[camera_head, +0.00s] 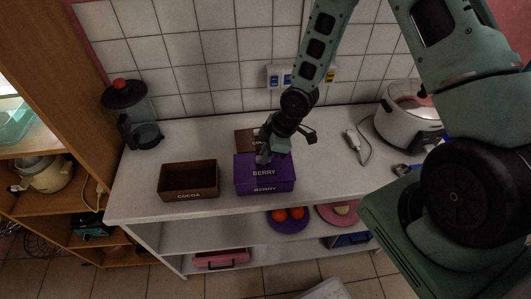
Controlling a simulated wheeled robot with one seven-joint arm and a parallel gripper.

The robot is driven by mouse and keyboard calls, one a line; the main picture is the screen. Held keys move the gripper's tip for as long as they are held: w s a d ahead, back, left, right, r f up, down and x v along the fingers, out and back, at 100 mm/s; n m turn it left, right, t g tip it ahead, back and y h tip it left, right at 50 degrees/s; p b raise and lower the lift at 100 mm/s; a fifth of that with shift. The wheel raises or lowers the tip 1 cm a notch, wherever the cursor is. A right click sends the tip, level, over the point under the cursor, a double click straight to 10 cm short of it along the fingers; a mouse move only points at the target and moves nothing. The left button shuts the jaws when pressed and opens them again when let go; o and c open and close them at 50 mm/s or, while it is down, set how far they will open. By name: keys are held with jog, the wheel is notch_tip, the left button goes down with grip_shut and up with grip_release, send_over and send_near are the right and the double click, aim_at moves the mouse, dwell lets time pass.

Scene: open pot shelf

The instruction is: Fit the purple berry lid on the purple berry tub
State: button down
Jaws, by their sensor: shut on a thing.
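The purple berry tub (265,189) stands on the white counter with its BERRY label facing front. The purple berry lid (263,172), also marked BERRY, covers its top. My gripper (272,154) is at the lid's back part, pointing down, and is shut on the lid. The fingertips are small and partly hidden. I cannot tell whether the lid is fully seated or slightly above the rim.
An open brown cocoa tub (188,182) stands just left. A brown lid (248,139) lies behind the berry tub. A blender (133,115) is far left, a white cooker (408,125) right. The counter's left front is clear.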

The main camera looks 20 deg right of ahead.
jog(key=shift+f, duration=0.25)
jog(key=c, duration=1)
grip_release()
jog(key=shift+r, duration=0.15)
jog(key=shift+p+v, duration=2.9)
jog(key=shift+v, duration=0.5)
